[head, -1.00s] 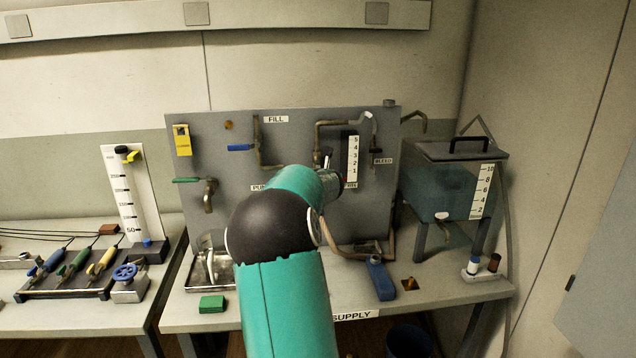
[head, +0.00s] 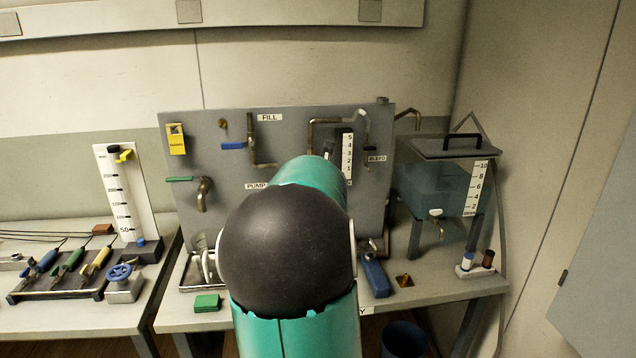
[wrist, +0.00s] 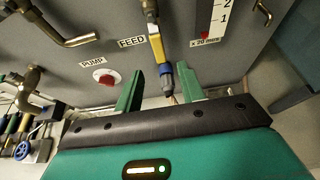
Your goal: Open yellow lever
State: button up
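The yellow lever (wrist: 157,46) is on the grey panel beside the FEED label in the wrist view. It hangs down along a brass pipe, with a blue part and a dark nozzle below it. My gripper (wrist: 160,72) is open, its two green fingers pointing at the panel. The blue part and nozzle show between the fingers, with a gap on each side; the yellow part is just beyond the tips. I cannot tell the depth between them. In the head view my arm hides both the lever and my gripper.
A red PUMP button (wrist: 106,78) sits left of the fingers, and a brass spout (wrist: 28,88) farther left. A scale strip (wrist: 216,18) is at upper right. In the head view, a water tank (head: 436,188) stands right of the panel (head: 225,220), and a blue-handled part (head: 375,277) lies on the bench.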

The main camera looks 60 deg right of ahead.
jog(key=shift+v, duration=1.35)
